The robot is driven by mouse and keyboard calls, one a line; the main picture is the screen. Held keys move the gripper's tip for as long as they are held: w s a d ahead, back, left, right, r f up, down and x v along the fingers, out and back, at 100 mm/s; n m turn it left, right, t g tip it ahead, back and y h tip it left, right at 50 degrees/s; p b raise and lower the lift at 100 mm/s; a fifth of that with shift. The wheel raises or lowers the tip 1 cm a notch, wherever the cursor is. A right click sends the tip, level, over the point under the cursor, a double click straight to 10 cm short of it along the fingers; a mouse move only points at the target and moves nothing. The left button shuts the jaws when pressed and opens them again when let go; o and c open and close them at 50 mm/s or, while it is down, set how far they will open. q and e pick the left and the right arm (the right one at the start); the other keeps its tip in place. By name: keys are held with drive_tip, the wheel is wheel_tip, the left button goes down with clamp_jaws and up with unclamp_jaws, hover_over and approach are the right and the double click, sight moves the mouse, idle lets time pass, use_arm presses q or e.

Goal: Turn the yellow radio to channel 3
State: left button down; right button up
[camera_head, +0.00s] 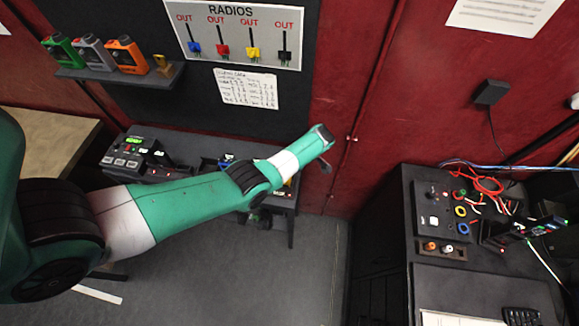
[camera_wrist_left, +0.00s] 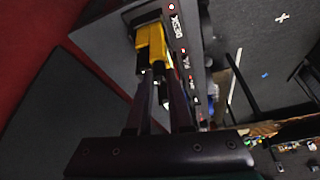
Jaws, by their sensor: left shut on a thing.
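The yellow radio (camera_wrist_left: 152,42) shows in the left wrist view as a yellow block with a dark lower part. It is at the edge of a dark unit with a "DESK" label and small red lights. My left gripper (camera_wrist_left: 160,85) has its two dark fingers on either side of the radio's near end and is shut on it. In the head view my left arm reaches over the back desk and hides most of the gripper and the radio. The radio's channel dial and number cannot be made out. My right gripper is in neither view.
A wall shelf (camera_head: 120,72) holds green, grey and orange radios. A "RADIOS" board (camera_head: 240,30) with colored tags hangs above a paper list (camera_head: 246,88). The back desk (camera_head: 175,178) carries dark devices. A black console (camera_head: 445,215) with loose wires stands at right. Floor between is clear.

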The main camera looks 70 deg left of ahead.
use_arm(q)
drive_tip(key=n+b, duration=0.1)
drive_tip(key=b, duration=0.1)
drive_tip(key=n+h+b, duration=0.1)
drive_tip(key=n+b, duration=0.2)
drive_tip(key=b, duration=0.1)
drive_tip(key=shift+w+a+f+g, duration=0.1)
drive_tip(key=shift+a+f+g, duration=0.05)
drive_tip(key=shift+f+g, duration=0.25)
drive_tip(key=shift+r+n+h, duration=0.2)
drive_tip(key=shift+n+h, duration=0.1)
drive_tip(key=shift+n, duration=0.1)
drive_tip(key=shift+r, duration=0.2)
drive_tip(key=c, duration=0.8)
unclamp_jaws()
drive_tip(key=p+v, duration=0.1)
drive_tip(key=v, duration=1)
drive_tip(key=shift+w+r, duration=0.2)
drive_tip(key=shift+r, duration=0.05)
